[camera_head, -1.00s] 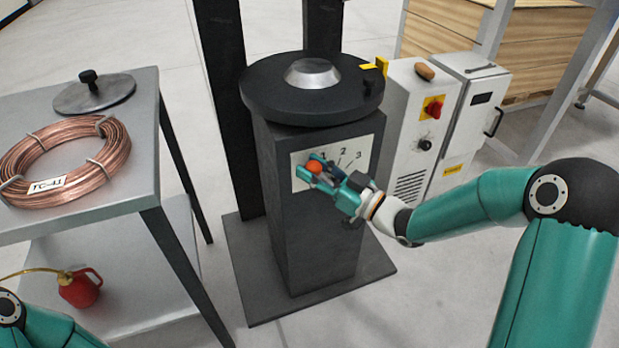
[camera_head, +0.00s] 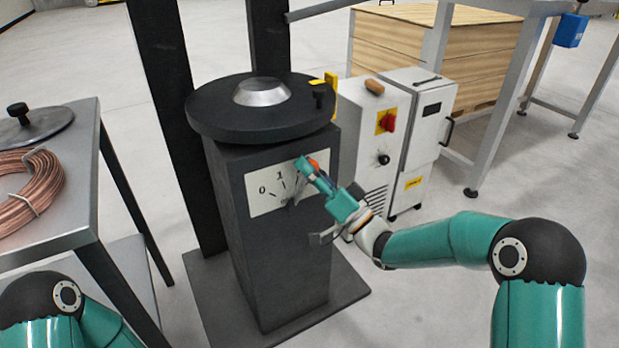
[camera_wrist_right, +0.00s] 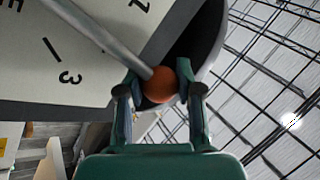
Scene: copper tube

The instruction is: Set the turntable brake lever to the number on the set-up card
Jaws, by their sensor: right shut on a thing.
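The brake lever has an orange knob (camera_head: 315,163) and a metal rod on a white number plate (camera_head: 262,205) on the dark pedestal's front. Below the turntable (camera_head: 262,118), the plate's 0 and 1 show left of the lever; my gripper hides its right part. My right gripper (camera_head: 303,166) is shut on the knob. In the right wrist view the knob (camera_wrist_right: 161,84) sits between the fingertips (camera_wrist_right: 160,92). There the rod (camera_wrist_right: 100,34) runs between the 3 and another, cut-off numeral. My left gripper is out of view. I cannot make out a set-up card.
A metal table (camera_head: 85,235) with a copper coil (camera_head: 25,208) and a round lid (camera_head: 35,127) stands at the left. A white control cabinet (camera_head: 415,120) stands behind my right gripper. A wooden crate (camera_head: 400,50) is at the back. Floor is clear at the right.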

